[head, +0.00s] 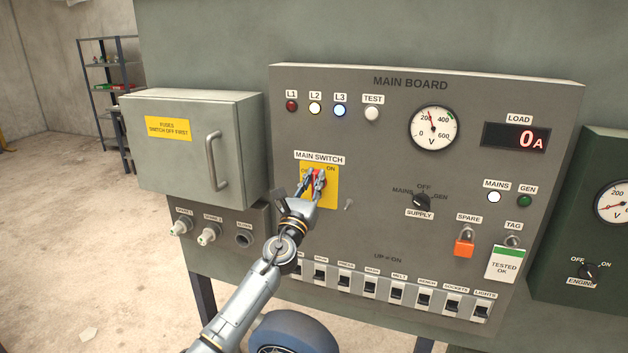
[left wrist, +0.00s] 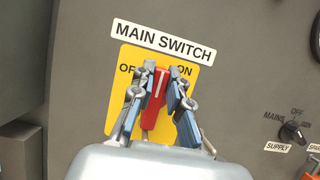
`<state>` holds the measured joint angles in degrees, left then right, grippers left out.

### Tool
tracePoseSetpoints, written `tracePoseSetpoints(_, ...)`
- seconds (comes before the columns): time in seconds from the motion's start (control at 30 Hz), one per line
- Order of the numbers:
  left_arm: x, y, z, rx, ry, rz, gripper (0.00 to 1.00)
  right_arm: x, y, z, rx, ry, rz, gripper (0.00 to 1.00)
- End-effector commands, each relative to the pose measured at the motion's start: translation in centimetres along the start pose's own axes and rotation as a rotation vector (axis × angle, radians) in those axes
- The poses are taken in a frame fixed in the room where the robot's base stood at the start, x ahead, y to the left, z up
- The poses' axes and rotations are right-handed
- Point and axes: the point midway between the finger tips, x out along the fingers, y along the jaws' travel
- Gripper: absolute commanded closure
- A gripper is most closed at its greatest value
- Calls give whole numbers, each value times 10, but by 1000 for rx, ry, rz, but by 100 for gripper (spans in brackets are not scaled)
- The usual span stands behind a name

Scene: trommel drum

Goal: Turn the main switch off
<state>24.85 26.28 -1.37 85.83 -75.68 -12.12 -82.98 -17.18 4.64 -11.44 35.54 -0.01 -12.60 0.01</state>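The main switch has a red handle (left wrist: 154,92) on a yellow plate (left wrist: 129,60) marked OFF at the left and ON at the right. The handle points roughly upward, between the two words, its tip nearer ON. My left gripper (head: 315,179) is at the switch, one finger on each side of the handle. In the left wrist view the fingers (left wrist: 157,78) close in on it near its tip; they look shut on it, though contact is partly hidden. The fingers cover part of the lettering. My right gripper is not in view.
A grey fuse box (head: 190,160) with a protruding handle (head: 216,162) stands left of the switch. Below are a row of breakers (head: 371,286) and sockets (head: 207,235). The supply knob (head: 422,201) is to the right. The load display (head: 515,137) reads 0 A.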

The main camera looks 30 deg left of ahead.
Motion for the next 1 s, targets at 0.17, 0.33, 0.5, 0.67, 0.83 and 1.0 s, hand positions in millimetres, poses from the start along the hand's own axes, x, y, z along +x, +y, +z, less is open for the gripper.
tracePoseSetpoints(0.17,0,0,0,-3,0,1,100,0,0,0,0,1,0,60)
tracePoseSetpoints(0.33,0,1,0,-35,0,14,100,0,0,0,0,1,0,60)
tracePoseSetpoints(0.5,0,2,0,-113,0,46,100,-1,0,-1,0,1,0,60)
tracePoseSetpoints(0.67,0,5,0,-229,0,95,100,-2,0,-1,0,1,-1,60)
tracePoseSetpoints(0.83,0,8,-1,-376,0,156,100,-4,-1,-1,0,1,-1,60)
tracePoseSetpoints(1.0,-1,11,-2,-527,1,217,100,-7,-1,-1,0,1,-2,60)
